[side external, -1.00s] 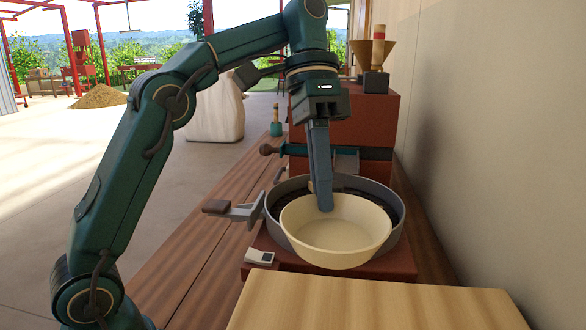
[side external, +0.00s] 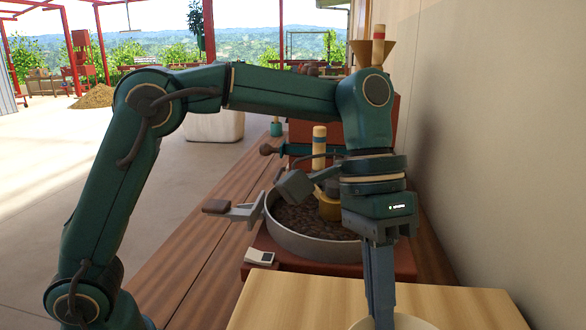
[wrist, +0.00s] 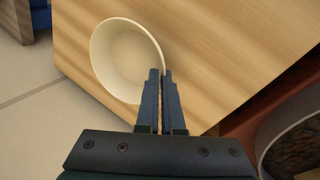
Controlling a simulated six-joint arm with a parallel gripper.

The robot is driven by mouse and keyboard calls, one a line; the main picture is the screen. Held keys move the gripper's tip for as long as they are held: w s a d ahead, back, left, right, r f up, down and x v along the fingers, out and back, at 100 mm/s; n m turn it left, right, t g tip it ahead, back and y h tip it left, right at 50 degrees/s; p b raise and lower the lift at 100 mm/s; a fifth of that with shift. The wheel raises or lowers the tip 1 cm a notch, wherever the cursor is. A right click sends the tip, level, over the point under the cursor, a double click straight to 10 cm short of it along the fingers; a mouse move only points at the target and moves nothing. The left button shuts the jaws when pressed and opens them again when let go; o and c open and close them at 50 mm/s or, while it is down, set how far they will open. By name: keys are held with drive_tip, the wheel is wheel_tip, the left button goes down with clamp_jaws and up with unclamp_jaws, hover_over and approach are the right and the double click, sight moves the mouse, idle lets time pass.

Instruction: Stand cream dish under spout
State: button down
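The cream dish (wrist: 125,55) is a wide round bowl, seen from above in the wrist view and empty. In the side view only a sliver of its rim (side external: 402,322) shows at the bottom edge. My gripper (wrist: 160,74) has its fingers nearly together with the dish's near rim between them. In the side view its fingers (side external: 379,310) point straight down in front of the round tray. The dish is over the light wooden top; I cannot tell whether it touches it. I cannot pick out a spout now; my arm covers part of the red machine (side external: 300,135).
A round grey tray (side external: 290,243) of dark beans stands behind the light wooden top (side external: 290,300). A banded post on a yellow base (side external: 328,208) stands in the tray. A handled scoop-like part (side external: 232,210) sticks out left. A wall (side external: 500,150) bounds the right.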

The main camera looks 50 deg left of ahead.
drive_tip(key=shift+f, duration=1.2)
drive_tip(key=shift+f, duration=0.15)
drive_tip(key=c, duration=1.1)
unclamp_jaws()
drive_tip(key=shift+o, duration=0.2)
drive_tip(key=v, duration=1.2)
